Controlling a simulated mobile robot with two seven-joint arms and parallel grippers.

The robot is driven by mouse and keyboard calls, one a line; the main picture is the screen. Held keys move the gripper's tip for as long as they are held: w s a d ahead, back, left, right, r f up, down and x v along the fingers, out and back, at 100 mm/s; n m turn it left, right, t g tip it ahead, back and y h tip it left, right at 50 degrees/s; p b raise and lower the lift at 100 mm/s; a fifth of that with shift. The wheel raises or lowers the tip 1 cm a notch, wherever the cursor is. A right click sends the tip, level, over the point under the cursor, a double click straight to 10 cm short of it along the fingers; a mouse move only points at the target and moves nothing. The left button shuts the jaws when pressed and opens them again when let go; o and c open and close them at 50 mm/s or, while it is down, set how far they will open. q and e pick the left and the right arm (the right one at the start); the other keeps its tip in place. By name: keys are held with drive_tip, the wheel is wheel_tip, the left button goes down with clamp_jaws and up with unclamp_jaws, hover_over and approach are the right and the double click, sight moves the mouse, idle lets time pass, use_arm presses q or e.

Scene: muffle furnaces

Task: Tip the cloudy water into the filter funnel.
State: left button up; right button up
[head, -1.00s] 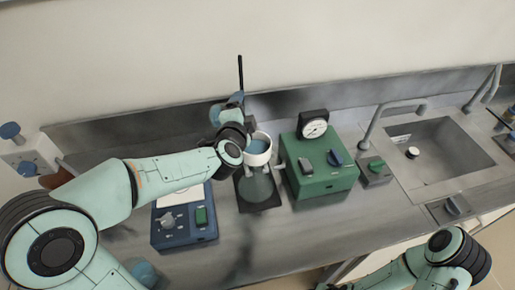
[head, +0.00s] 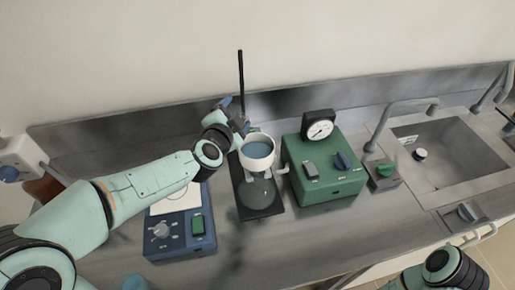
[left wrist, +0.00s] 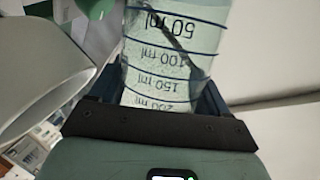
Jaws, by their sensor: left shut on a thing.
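The white filter funnel (head: 257,163), with a blue-grey inside, sits over a clear flask (head: 258,193) on the dark stand base. My left gripper (head: 236,118) is just behind and left of the funnel in the head view, partly hidden by my own wrist. In the left wrist view, my left gripper (left wrist: 165,108) is shut on a clear graduated beaker (left wrist: 165,65) with pale, cloudy contents. A pale curved rim, apparently the funnel (left wrist: 40,85), shows at left there. The beaker cannot be made out in the head view. My right gripper is out of view.
A thin dark rod (head: 240,75) rises behind the funnel. A green gauge box (head: 325,185) stands close to its right, and a blue hotplate-like device (head: 180,240) is at front left. A sink (head: 450,155) with taps is farther right.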

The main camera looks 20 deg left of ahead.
use_arm(q)
drive_tip(key=shift+a+f, duration=0.2)
drive_tip(key=shift+a, duration=0.15)
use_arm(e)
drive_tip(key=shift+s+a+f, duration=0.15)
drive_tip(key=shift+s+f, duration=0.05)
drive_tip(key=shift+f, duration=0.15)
use_arm(q)
drive_tip(key=shift+d, duration=0.15)
drive_tip(key=s+n+b, duration=0.1)
drive_tip(key=s+d+n+h+b, duration=0.1)
drive_tip(key=b, duration=0.1)
drive_tip(key=shift+s+n, duration=0.2)
drive_tip(key=shift+n, duration=0.2)
drive_tip(key=shift+s, duration=0.15)
drive_tip(key=shift+r+n, duration=0.15)
drive_tip(key=shift+n, duration=0.15)
drive_tip(key=shift+d+h, duration=0.1)
drive_tip(key=shift+h, duration=0.3)
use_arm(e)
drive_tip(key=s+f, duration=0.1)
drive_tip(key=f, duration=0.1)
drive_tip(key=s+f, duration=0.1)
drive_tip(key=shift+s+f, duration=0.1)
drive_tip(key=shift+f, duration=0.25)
